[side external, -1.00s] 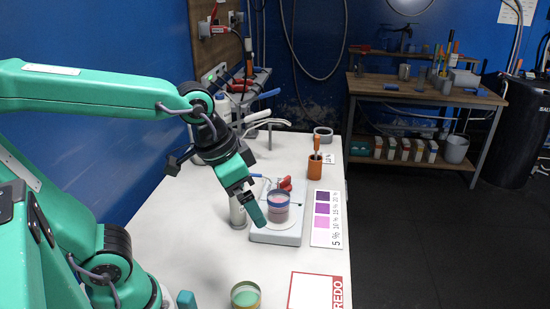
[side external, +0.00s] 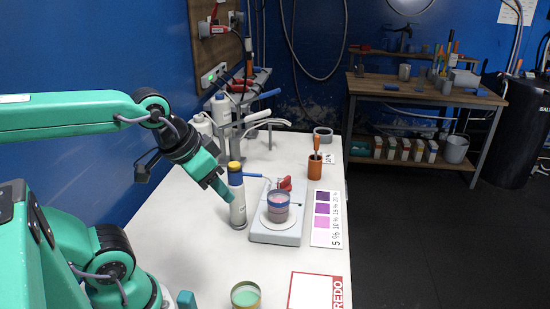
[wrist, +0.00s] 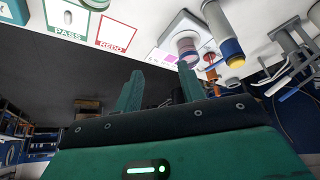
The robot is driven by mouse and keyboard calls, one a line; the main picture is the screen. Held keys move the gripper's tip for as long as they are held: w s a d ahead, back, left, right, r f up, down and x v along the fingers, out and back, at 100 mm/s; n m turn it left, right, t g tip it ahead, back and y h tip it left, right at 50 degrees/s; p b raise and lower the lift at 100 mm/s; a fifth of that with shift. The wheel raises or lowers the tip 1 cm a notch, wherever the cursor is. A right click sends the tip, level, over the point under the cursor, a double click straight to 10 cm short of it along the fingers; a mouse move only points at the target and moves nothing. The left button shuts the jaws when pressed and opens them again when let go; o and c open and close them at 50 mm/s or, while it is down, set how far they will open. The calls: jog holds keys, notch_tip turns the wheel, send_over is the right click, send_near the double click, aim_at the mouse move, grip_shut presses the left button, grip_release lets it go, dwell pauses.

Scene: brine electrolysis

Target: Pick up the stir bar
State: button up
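A beaker of pinkish liquid with a blue band (side external: 278,205) stands on a pale stirrer plate (side external: 272,238); the beaker also shows in the wrist view (wrist: 187,47). Any bar inside it is hidden. My gripper (side external: 222,188) is in the air to the left of the beaker, apart from it, near a white bottle with a blue band and yellow cap (side external: 238,208). In the wrist view my gripper (wrist: 160,85) has its two fingers spread, with nothing between them.
A beaker of green liquid (side external: 245,296) stands at the front. A REDO card (side external: 316,291) lies right of it. A purple colour chart (side external: 322,217) and an orange tool holder (side external: 315,168) are right of the plate.

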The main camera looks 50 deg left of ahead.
jog(key=shift+w+d, duration=0.1)
jog(key=w+d+f+m+g+h, duration=0.1)
jog(key=w+d+f+m+g, duration=0.35)
jog(key=d, duration=0.75)
jog(key=d+f+m, duration=0.1)
jog(key=d+f, duration=0.3)
jog(key=d+f+m, duration=0.2)
jog(key=d+f, duration=0.1)
jog(key=f, duration=0.1)
jog(key=s+d+f+m+g+y, duration=0.1)
jog(key=d+f, duration=0.3)
jog(key=shift+d+f, duration=0.15)
jog(key=shift+d, duration=0.2)
jog(key=shift+f, duration=1.3)
jog(key=shift+f, duration=0.1)
jog(key=shift+w+d+f, duration=0.1)
jog(key=shift+w+f, duration=0.05)
jog(key=shift+f, duration=2.3)
